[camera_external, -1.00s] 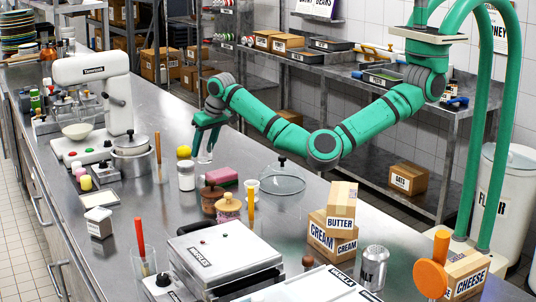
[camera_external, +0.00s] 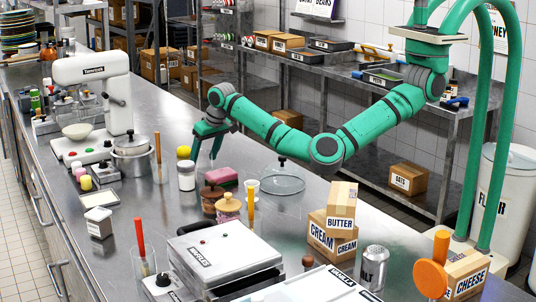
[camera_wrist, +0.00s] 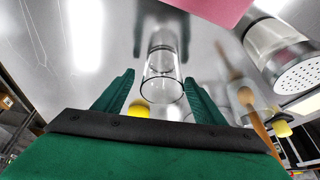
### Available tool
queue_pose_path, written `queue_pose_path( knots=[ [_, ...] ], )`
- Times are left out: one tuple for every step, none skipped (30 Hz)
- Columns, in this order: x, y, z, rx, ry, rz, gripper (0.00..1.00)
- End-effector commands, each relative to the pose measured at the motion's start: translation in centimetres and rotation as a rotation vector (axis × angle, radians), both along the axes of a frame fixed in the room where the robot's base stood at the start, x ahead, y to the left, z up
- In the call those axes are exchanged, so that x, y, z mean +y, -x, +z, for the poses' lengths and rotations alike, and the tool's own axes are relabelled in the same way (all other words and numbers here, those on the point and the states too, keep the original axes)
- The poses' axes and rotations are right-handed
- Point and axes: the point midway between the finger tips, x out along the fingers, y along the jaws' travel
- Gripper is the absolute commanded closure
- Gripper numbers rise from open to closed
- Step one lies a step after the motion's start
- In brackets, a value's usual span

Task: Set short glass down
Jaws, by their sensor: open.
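The short glass (camera_wrist: 163,90) is clear and stands between my gripper's two green fingers in the wrist view. There is a gap between it and each finger. My gripper (camera_wrist: 160,78) is open around the glass and does not hold it. In the external view my gripper (camera_external: 205,154) points down, low over the steel counter (camera_external: 275,220), behind the white-filled shaker. The glass is hard to make out there, among the fingers and the counter's shine.
A shaker (camera_external: 186,176) stands close in front of my gripper, and a yellow ball (camera_external: 183,152) lies to its left. A pink sponge block (camera_external: 222,177) and a clear dome (camera_external: 282,178) are to the right. A tumbler with a wooden-handled tool (camera_external: 158,160) is further left.

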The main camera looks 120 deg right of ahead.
Motion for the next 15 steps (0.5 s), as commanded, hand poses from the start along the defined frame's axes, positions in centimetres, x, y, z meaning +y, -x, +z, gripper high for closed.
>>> queue_pose_path(
  knots=[
    [0.1,-0.1,0.2,-0.001,0.000,0.001,0.36],
    [0.1,-0.1,0.3,-0.001,0.000,0.001,0.36],
    [0.2,-0.1,0.6,0.000,0.001,0.002,0.36],
    [0.4,-0.1,0.9,0.000,0.000,0.002,0.36],
    [0.5,-0.1,1.2,0.000,0.001,0.003,0.36],
    [0.7,-0.1,1.8,-0.001,0.002,0.003,0.36],
    [0.9,0.0,2.2,-0.001,0.002,0.003,0.36],
    [1.1,0.0,2.7,-0.002,0.002,0.003,0.36],
    [1.4,0.1,3.5,-0.003,0.003,0.003,0.36],
    [1.6,0.2,4.1,-0.002,0.002,0.003,0.36],
    [1.9,0.2,4.6,-0.003,0.003,0.003,0.36],
    [2.2,0.4,5.4,-0.003,0.001,0.002,0.36],
    [2.4,0.4,6.0,-0.003,0.003,0.003,0.36],
    [2.6,0.5,6.5,-0.002,0.002,0.003,0.36],
    [2.9,0.6,7.2,-0.002,0.002,0.003,0.36]
  ],
)
